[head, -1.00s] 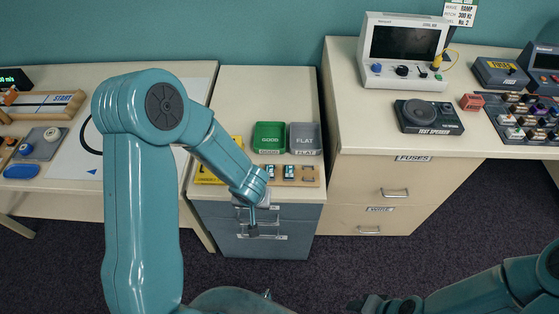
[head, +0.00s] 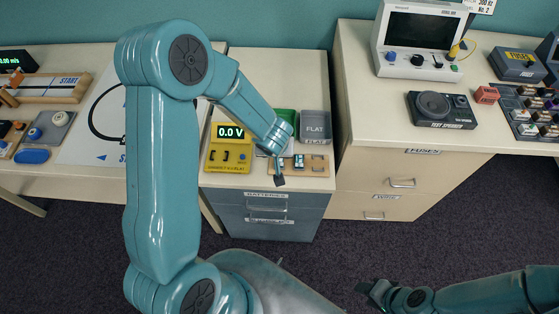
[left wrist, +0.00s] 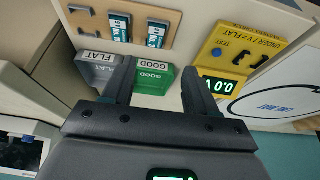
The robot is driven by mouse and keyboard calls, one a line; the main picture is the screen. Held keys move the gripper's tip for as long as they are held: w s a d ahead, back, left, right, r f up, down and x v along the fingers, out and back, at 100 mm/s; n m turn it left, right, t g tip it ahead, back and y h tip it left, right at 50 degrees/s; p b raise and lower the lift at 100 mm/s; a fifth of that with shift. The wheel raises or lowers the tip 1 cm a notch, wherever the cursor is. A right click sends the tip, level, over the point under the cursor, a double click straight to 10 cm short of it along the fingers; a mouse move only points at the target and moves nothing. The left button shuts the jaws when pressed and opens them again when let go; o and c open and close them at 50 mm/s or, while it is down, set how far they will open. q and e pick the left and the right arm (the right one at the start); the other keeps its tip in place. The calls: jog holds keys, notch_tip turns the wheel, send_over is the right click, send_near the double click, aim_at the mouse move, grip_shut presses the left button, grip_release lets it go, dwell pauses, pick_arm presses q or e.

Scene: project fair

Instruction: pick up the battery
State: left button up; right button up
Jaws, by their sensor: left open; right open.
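Two teal-and-white batteries sit side by side in a wooden holder (head: 316,172) on the low cabinet; the right one (head: 299,161) shows clearly in the head view. In the left wrist view they are the left battery (left wrist: 120,28) and the right battery (left wrist: 155,36), beyond my fingertips. My left gripper (head: 279,178) hangs over the holder's left part and partly hides the left battery. In the left wrist view its fingers (left wrist: 158,78) are apart with nothing held, across the bins. My right gripper (head: 368,290) is open and empty, low over the floor.
A yellow tester (head: 228,160) reading 0.0 V stands left of the holder. A green GOOD bin (left wrist: 152,78) and a grey FLAT bin (head: 315,125) stand behind it. A taller desk (head: 375,125) with instruments is at the right.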

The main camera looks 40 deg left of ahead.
pick_arm(q)
send_near(280, 160)
jog(key=shift+b+x, duration=0.4)
jog(key=shift+x, duration=0.45)
jog(key=shift+s+a+f, duration=0.3)
jog(key=shift+a+f, duration=0.15)
jog(key=shift+a, duration=0.05)
jog(key=w+f, duration=0.1)
jog(key=f, duration=0.1)
jog(key=w+f+b, duration=0.1)
jog(key=f, duration=0.1)
jog(key=shift+w+f, duration=0.2)
jog(key=shift+w, duration=0.05)
jog(key=shift+a+f, duration=0.25)
jog(key=shift+f, duration=0.05)
jog(key=shift+w+f, duration=0.1)
jog(key=shift+w, duration=0.05)
jog(key=shift+d, duration=0.1)
jog(key=c, duration=0.5)
grip_shut()
pick_arm(e)
jog(key=f, duration=0.2)
jog(key=shift+d+f, duration=0.2)
jog(key=shift+f, duration=0.1)
